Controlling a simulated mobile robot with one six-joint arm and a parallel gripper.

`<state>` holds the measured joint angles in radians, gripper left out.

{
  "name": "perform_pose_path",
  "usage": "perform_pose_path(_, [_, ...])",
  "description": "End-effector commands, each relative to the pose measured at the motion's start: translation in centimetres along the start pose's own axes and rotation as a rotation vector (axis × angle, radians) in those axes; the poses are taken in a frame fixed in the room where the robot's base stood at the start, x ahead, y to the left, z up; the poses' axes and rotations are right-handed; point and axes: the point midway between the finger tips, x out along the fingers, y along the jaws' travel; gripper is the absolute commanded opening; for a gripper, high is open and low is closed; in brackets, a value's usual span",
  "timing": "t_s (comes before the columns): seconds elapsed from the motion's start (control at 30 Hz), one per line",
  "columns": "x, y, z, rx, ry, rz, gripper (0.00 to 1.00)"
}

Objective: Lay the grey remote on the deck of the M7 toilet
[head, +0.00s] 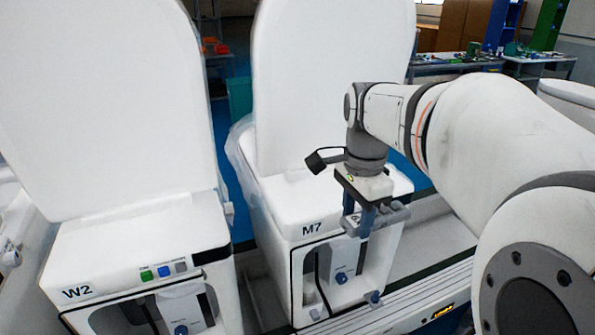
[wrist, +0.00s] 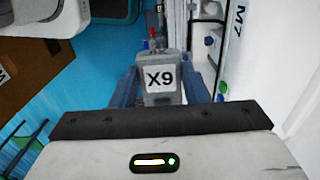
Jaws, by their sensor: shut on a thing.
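The M7 toilet (head: 275,232) stands in the middle of the head view with its tall white lid raised. Its white deck (head: 292,198) lies below the lid, and the part I see looks bare. My gripper (head: 360,221) points down by the deck's front right edge, its blue fingers shut on the grey remote (head: 391,216). In the wrist view the remote (wrist: 161,96) carries a white X9 label and sits between the fingers. The M7 side (wrist: 258,50) is to its right there. I cannot tell whether the remote touches the toilet.
The W2 toilet (head: 130,250) stands to the left, lid raised, with green, blue and grey buttons on its deck. A white-grey rail (head: 425,285) runs along the line in front of M7. Shelves and a workbench (head: 450,66) are far behind.

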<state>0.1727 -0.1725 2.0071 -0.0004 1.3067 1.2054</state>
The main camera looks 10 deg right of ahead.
Motion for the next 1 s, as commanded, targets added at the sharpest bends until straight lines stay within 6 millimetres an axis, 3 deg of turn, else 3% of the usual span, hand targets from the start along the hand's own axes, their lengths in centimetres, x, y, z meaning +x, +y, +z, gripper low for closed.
perform_pose_path(0.17, [-0.1,-2.1,0.1,-0.005,-0.001,0.003,0.16])
perform_pose_path(0.8, [-0.1,-17.8,0.2,-0.007,0.0,0.002,0.16])
perform_pose_path(0.93, [-0.1,-20.1,0.2,-0.007,0.0,0.001,0.16])
perform_pose_path(1.0, [1.3,-19.7,0.2,-0.006,-0.001,0.003,0.16])
